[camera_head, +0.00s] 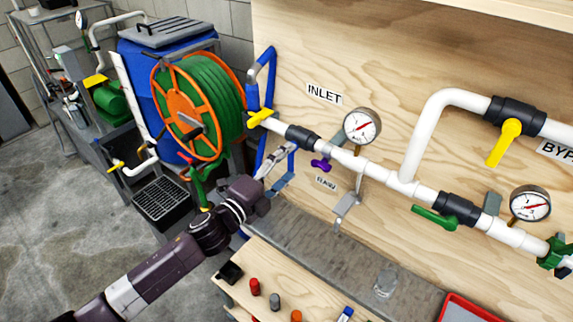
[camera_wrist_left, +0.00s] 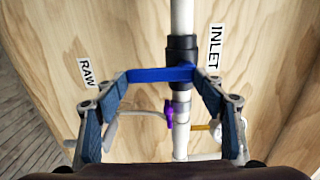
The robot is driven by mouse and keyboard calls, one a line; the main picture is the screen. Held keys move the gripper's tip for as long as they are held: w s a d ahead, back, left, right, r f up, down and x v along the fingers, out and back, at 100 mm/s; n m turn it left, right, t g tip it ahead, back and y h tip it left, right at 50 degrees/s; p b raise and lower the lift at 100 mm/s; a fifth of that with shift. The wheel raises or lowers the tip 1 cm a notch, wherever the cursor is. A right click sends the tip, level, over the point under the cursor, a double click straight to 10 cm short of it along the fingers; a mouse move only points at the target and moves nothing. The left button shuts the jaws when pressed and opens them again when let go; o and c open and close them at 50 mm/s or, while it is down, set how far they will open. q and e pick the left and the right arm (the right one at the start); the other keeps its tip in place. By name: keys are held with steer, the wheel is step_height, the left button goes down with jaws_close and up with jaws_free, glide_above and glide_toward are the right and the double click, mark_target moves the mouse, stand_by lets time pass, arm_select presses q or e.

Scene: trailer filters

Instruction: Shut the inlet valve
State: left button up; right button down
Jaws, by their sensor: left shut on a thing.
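The inlet valve (camera_head: 302,137) is a black body on the white pipe, just below the INLET label (camera_head: 324,94). In the left wrist view, the black valve body (camera_wrist_left: 181,56) has a flat blue handle (camera_wrist_left: 158,74) that lies crosswise to the pipe. My left gripper (camera_head: 280,160) reaches up to the valve from below. In the left wrist view, the fingers of my left gripper (camera_wrist_left: 163,78) stand wide apart, one at each end of the blue handle, and are shut on it. In the head view the handle is hard to make out. My right gripper is not in view.
A pressure gauge (camera_head: 362,126) and a purple handle (camera_head: 321,165) are close by on the pipe. A yellow handle (camera_head: 259,117) is to the left. A green lever (camera_head: 433,217) is to the right. A green hose reel (camera_head: 197,105) stands left of the board.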

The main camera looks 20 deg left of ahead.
arm_select(q)
steer(key=o, duration=1.7)
steer(key=v, duration=1.2)
